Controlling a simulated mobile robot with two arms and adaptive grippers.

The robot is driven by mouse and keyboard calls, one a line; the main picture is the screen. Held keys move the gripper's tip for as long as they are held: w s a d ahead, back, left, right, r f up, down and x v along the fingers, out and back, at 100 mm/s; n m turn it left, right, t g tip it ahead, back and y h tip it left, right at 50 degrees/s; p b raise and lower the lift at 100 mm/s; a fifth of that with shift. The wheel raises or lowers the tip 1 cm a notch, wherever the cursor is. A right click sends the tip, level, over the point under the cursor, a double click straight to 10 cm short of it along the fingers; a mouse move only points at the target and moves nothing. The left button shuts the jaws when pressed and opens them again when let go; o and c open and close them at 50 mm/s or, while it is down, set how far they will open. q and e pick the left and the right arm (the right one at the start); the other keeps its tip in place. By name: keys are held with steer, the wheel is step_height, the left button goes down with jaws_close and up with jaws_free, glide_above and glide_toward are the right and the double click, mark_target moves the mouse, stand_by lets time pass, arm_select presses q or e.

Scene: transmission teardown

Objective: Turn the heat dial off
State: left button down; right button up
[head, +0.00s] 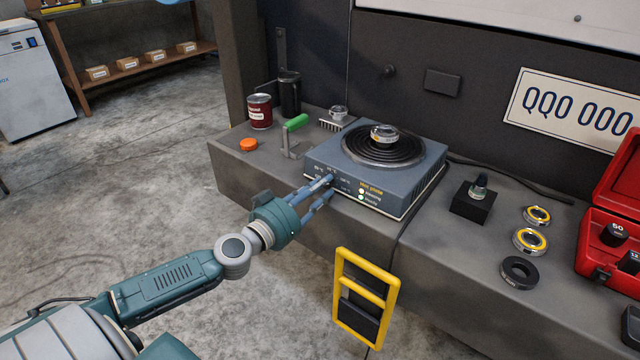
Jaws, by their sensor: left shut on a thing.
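A blue-grey hot plate (422,172) with a black coil burner stands on the grey bench. A small metal ring-like part (384,133) sits on the middle of the coil. My left gripper (329,188) reaches in from the left and is shut on the heat dial at the panel. The fingers hide most of the dial, so I cannot read its setting. My right gripper is not in view.
A green-handled lever (294,123), a red can (260,111) and an orange cap (249,144) are left of the hot plate. A yellow frame (340,300) hangs on the bench front. Bearing rings (529,240) and a red toolbox (590,250) are at right.

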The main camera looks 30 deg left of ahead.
arm_select(q)
steer(key=n+p, duration=0.9)
steer(key=n, duration=2.2)
steer(key=shift+f+n, duration=0.1)
steer(key=shift+n, duration=0.3)
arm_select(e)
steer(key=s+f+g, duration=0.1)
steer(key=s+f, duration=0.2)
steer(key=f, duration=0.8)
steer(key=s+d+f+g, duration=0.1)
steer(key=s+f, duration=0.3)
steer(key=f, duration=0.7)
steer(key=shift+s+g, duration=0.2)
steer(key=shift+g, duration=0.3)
